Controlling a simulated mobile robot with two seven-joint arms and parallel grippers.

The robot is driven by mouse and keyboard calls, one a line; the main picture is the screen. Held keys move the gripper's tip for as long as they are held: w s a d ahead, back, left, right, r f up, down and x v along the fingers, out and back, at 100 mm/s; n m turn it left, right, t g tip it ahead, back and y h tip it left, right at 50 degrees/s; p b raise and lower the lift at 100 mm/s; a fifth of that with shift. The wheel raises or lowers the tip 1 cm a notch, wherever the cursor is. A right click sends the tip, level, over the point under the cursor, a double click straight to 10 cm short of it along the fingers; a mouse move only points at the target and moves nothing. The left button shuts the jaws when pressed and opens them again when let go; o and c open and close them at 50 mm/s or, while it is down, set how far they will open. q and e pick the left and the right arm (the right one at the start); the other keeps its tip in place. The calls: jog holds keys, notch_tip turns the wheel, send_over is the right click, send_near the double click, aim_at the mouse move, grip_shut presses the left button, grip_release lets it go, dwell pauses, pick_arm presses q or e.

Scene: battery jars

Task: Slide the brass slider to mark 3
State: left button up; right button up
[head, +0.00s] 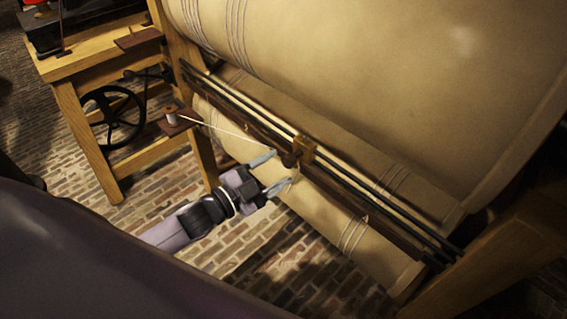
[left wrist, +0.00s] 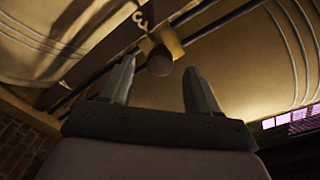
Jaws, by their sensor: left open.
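The brass slider (head: 305,150) sits on a pair of dark rails (head: 365,195) that run slantwise in front of a big cloth roll. A dark round knob (head: 289,159) sticks out from it toward me. My left gripper (head: 283,167) is open, its fingertips close to the knob. In the left wrist view the knob (left wrist: 160,61) shows between and just beyond the open fingertips (left wrist: 159,66), with the brass slider (left wrist: 170,38) behind it. A pale figure 3 (left wrist: 139,20) shows on the dark bar, up and left of the knob. My right gripper is not in view.
A thread runs from a spool (head: 172,116) on a small shelf to the slider. Wooden frame posts (head: 190,120) and a black handwheel (head: 111,118) stand at the left. A lower cloth roll (head: 345,225) lies below the rails. Brick floor (head: 265,250) is open below my arm.

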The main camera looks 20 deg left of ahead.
pick_arm(q)
jog(key=shift+v, duration=1.25)
jog(key=s+d+f+n+g+y, duration=0.2)
jog(key=s+f+n+g+y, duration=0.3)
jog(key=s+f+n, duration=0.6)
jog(key=s+f, duration=0.2)
jog(key=s, duration=0.2)
jog(key=shift+s+n+g+y+p, duration=0.3)
jog(key=shift+n+g+p, duration=0.05)
jog(key=shift+n+g, duration=0.05)
